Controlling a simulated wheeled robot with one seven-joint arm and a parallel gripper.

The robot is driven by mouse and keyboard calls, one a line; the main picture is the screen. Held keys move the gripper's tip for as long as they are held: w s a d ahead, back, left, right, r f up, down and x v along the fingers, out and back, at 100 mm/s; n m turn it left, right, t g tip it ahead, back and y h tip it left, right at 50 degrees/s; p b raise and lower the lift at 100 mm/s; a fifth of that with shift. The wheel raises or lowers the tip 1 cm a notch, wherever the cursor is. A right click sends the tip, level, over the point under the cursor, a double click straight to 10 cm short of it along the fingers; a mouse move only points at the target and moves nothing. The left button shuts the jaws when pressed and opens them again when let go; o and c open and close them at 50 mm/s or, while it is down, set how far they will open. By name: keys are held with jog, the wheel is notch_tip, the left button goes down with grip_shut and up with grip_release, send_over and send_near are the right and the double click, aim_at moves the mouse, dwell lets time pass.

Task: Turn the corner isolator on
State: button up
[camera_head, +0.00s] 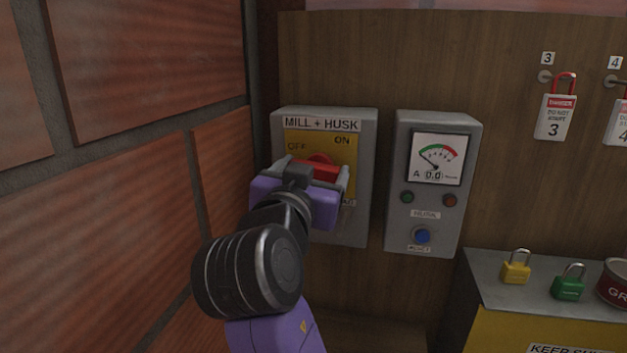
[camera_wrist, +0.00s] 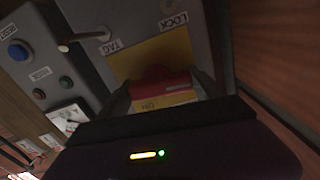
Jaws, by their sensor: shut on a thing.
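The corner isolator is a grey box (camera_head: 359,220) labelled MILL + HUSK, mounted on the wooden panel beside the brick wall. Its yellow plate (camera_head: 348,150) carries the words OFF at left and ON at upper right. A red handle (camera_head: 322,166) sits on the plate, partly hidden by my gripper (camera_head: 316,178). In the wrist view the red handle (camera_wrist: 160,88) lies between my two fingers (camera_wrist: 160,98), and my gripper is shut on it. The handle's exact angle is hard to tell. LOCK and TAG labels show on the box in the wrist view.
A grey meter box (camera_head: 400,160) with a dial, lamps and a blue button (camera_head: 422,236) is just right of the isolator. The brick wall (camera_head: 130,110) stands close at left. Padlocks (camera_head: 516,268) sit on a cabinet at lower right; red-shackled tags (camera_head: 555,115) hang above.

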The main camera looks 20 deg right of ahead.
jog(key=m+b, duration=0.1)
jog(key=b, duration=0.1)
jog(key=m+b, duration=0.3)
jog(key=b, duration=0.1)
jog(key=shift+f, duration=0.25)
jog(key=m+b, duration=0.5)
jog(key=shift+s+r, duration=0.1)
jog(key=m+b, duration=0.4)
jog(key=shift+d, duration=0.1)
jog(key=shift+d+r+m+b, duration=0.1)
jog(key=shift+r+m+b, duration=0.1)
jog(key=shift+m+b, duration=1.25)
jog(key=shift+m, duration=0.45)
jog(key=o, duration=1.4)
jog(key=shift+r, duration=0.1)
jog(key=shift+c, duration=0.2)
jog(key=v, duration=0.8)
